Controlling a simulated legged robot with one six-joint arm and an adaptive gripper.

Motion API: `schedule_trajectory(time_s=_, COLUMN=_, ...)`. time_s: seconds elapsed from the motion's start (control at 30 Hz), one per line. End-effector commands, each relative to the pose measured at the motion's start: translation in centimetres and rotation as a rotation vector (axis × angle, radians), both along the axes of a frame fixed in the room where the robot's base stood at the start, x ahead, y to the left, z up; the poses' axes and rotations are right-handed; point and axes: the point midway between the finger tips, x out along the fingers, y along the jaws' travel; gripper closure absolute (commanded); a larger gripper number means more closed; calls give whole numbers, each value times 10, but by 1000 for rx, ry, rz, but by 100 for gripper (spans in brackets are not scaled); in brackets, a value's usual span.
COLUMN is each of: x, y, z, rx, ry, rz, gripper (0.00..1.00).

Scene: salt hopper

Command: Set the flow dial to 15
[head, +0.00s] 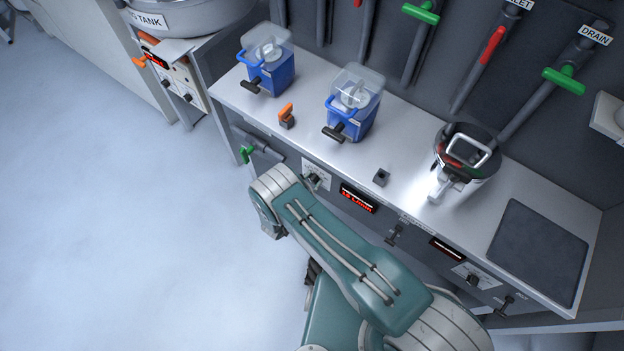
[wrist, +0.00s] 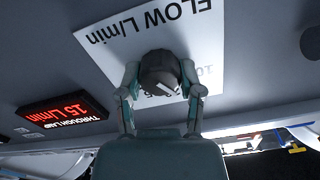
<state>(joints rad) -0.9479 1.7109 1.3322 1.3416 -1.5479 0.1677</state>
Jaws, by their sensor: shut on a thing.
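The flow dial (wrist: 158,72) is a dark round knob with a white pointer mark, on a white plate (wrist: 112,32) lettered FLOW L/min. Its scale numbers are partly hidden behind the knob and fingers. My gripper (wrist: 160,80) is shut on the dial, one finger on each side. A red-lit display (wrist: 65,112) beside the plate reads 15 L/min. In the head view, the dial (head: 314,180) shows at the bench front just past my arm, and the display (head: 358,199) is to its right. My fingers are mostly hidden there.
On the bench stand two blue containers (head: 272,80) with clear lids, an orange-handled valve (head: 286,117) and a metal pot (head: 470,150). A green-handled valve (head: 246,153) is left of the dial. A second display (head: 447,249) and knob (head: 472,280) are further right. Floor at left is clear.

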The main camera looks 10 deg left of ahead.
Motion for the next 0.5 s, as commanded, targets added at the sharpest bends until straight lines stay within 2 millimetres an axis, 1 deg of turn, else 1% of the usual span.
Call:
schedule_trajectory(time_s=0.1, x=2, y=2, z=1, rx=4, ry=-1, rz=2, gripper=99)
schedule_trajectory(time_s=0.13, x=2, y=2, z=1, rx=4, ry=-1, rz=2, gripper=43)
schedule_trajectory(time_s=0.2, x=2, y=1, z=1, rx=3, ry=-2, rz=2, gripper=17)
schedule_trajectory(time_s=0.5, x=1, y=0, z=0, rx=1, ry=-1, rz=1, gripper=17)
